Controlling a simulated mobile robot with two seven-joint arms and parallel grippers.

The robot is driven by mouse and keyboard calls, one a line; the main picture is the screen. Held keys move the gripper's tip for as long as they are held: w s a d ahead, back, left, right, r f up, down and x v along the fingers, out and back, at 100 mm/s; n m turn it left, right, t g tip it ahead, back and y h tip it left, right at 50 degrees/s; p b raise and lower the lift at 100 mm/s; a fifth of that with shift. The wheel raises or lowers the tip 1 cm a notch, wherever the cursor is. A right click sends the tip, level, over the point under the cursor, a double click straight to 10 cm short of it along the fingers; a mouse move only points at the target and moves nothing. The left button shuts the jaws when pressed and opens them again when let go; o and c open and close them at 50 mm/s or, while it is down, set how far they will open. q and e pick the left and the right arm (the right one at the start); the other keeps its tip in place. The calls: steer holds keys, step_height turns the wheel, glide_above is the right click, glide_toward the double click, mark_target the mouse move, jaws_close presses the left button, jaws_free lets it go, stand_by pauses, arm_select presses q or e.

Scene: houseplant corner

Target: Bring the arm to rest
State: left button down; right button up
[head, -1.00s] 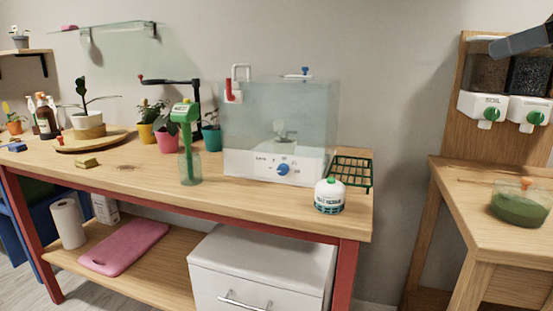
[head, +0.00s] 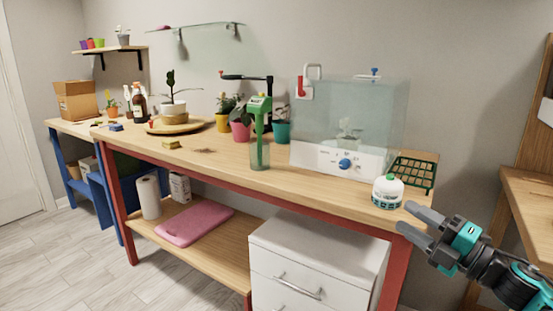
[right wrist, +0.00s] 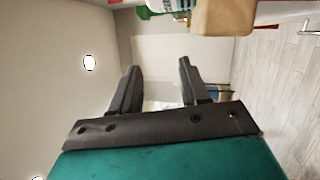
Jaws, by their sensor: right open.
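My right gripper (head: 408,219) is in the lower right of the head view, beside the front right corner of the red-framed workbench (head: 330,202). Its two dark fingers stand apart with nothing between them. In the right wrist view the two fingers (right wrist: 158,85) are also apart and empty. A white canister with a green cap (head: 388,191) stands upright on the bench corner, just beyond the fingertips and apart from them. My left gripper is not in view.
A clear box with a white control base (head: 340,160) stands on the bench, with a green rack (head: 418,172) to its right. A green tool in a glass (head: 259,150) stands left of it. White drawers (head: 315,255) stand below. The floor (head: 75,260) at left is clear.

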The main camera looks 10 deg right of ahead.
steer(key=s+a+f+m+h, duration=0.3)
steer(key=s+a+f+m, duration=0.1)
steer(key=f+m, duration=0.4)
steer(key=s+a+f+m+h, duration=0.35)
steer(key=f+m, duration=0.25)
steer(key=f, duration=0.3)
steer(key=s+a+f+m+g+h, duration=0.2)
steer(key=s+a+f+m+g, duration=0.4)
steer(key=s+a+f+m, duration=0.5)
arm_select(q)
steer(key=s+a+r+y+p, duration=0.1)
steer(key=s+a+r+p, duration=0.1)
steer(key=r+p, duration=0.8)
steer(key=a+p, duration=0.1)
steer(key=p, duration=0.4)
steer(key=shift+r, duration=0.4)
arm_select(e)
steer(key=s+d+r+n, duration=0.1)
steer(key=r, duration=0.5)
steer(key=s+d+r+n, duration=0.1)
steer(key=d+r, duration=0.1)
steer(key=r, duration=0.3)
steer(key=shift+s+r, duration=0.35)
steer(key=shift+r, duration=0.05)
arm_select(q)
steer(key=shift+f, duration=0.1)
arm_select(e)
steer(key=shift+h, duration=0.25)
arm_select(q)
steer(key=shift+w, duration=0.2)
